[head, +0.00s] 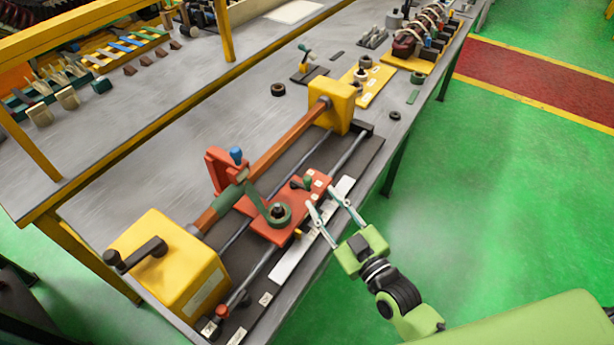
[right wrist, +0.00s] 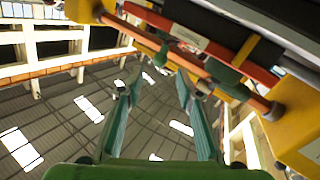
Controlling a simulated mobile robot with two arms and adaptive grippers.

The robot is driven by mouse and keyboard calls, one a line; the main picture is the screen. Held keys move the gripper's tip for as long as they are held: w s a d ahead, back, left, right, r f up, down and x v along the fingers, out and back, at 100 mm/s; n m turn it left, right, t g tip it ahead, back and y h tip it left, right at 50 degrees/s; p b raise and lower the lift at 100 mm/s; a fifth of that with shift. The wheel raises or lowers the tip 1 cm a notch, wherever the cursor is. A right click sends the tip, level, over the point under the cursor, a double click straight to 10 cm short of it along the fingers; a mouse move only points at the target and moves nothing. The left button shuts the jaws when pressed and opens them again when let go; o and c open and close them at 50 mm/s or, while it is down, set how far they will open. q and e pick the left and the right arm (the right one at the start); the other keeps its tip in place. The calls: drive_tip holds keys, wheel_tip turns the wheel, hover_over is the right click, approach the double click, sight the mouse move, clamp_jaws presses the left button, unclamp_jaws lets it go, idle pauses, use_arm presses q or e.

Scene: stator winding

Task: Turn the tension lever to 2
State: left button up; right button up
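A small lever with a dark green knob (head: 307,182), which looks like the tension lever, stands at the carriage's right end, beside small pale label plates (head: 318,183). Their numbers are too small to read. My right gripper (head: 321,196) is open, its two fingers apart at the carriage's right edge, just short of the lever. In the right wrist view the open fingers (right wrist: 158,84) show nothing between them. My left gripper is out of view.
A yellow headstock with a black crank (head: 170,270) stands at the front left, and a yellow end block (head: 336,101) at the far end. A white scale strip (head: 300,245) runs along the machine's near side. Free floor lies to the right.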

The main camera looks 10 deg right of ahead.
sight(310, 184)
drive_tip(key=p+x, duration=0.1)
drive_tip(key=x, duration=0.7)
drive_tip(key=shift+w+a+f, duration=0.1)
drive_tip(key=shift+w, duration=0.05)
clamp_jaws()
